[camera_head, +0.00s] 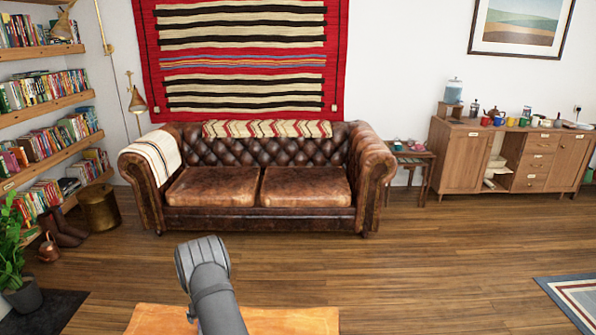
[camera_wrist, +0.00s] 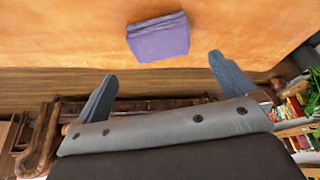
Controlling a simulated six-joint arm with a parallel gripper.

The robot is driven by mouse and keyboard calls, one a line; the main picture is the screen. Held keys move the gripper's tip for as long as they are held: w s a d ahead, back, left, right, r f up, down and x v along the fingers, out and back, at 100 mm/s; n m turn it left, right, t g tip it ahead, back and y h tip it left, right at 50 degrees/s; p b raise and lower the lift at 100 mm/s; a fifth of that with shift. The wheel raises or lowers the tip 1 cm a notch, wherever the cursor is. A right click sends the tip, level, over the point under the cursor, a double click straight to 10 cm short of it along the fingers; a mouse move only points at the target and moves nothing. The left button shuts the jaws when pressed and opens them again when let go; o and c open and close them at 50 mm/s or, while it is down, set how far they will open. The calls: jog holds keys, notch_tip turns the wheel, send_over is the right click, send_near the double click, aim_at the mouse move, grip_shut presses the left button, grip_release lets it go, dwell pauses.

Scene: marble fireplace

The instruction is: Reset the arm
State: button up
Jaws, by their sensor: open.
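My gripper (camera_wrist: 162,65) shows in the wrist view with its two grey-blue fingers spread wide apart and nothing between them. A purple block (camera_wrist: 158,38) lies on an orange surface (camera_wrist: 60,30), beyond the fingertips and apart from them. In the head view my grey arm rises from the bottom edge over the orange surface (camera_head: 290,321). The fingers cannot be made out there, and the arm hides most of the block's area.
A brown leather sofa (camera_head: 258,187) stands behind, across open wooden floor (camera_head: 440,245). Bookshelves (camera_head: 45,92) and a potted plant (camera_head: 12,265) are at the left. A wooden sideboard (camera_head: 462,160) and a small side table (camera_head: 410,156) are at the right.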

jog(key=x, duration=1)
jog(key=shift+w, duration=0.1)
notch_tip(320, 180, up, 5)
jog(key=shift+f, duration=0.2)
jog(key=s+d+r+m, duration=0.1)
jog(key=s+d+r, duration=0.3)
jog(key=d+r, duration=0.3)
jog(key=s+d+r+m, duration=0.1)
jog(key=s+d+r, duration=0.4)
jog(key=d, duration=0.9)
jog(key=s+d+r+m+h, duration=0.1)
jog(key=s+d+r, duration=0.4)
jog(key=d+r, duration=0.4)
jog(key=shift+s+d+r+m+t, duration=0.3)
jog(key=shift+d+r+m, duration=0.1)
jog(key=shift+d, duration=0.55)
